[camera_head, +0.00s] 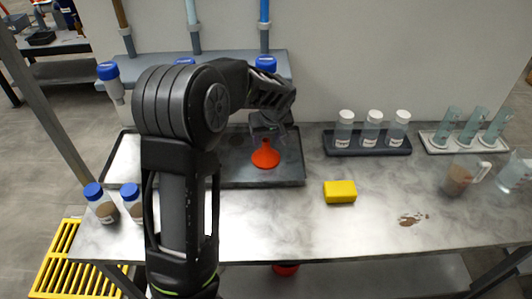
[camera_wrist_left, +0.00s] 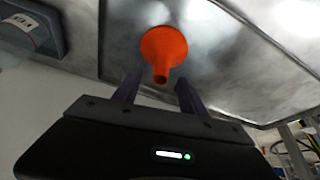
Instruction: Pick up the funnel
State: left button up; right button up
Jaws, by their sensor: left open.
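The orange funnel (camera_head: 265,155) sits on the dark metal tray (camera_head: 293,172) on the bench, its wide end down and its spout up. It also shows in the left wrist view (camera_wrist_left: 164,48), just beyond the fingertips. My left gripper (camera_head: 266,128) is above and behind the funnel; its fingers show in the wrist view (camera_wrist_left: 158,86), apart with nothing between them. The gripper and the funnel look close, but I cannot tell whether they touch. My right gripper is not in either view.
A yellow sponge (camera_head: 340,191) lies right of the tray. A dark rack (camera_head: 366,149) holds white-capped bottles, and a white rack (camera_head: 463,145) holds cylinders. Blue-capped jars (camera_head: 99,204) stand at left.

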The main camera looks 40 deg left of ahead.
aim_at(266, 141)
pick_arm(q)
jog(key=shift+x, duration=1.55)
grip_shut()
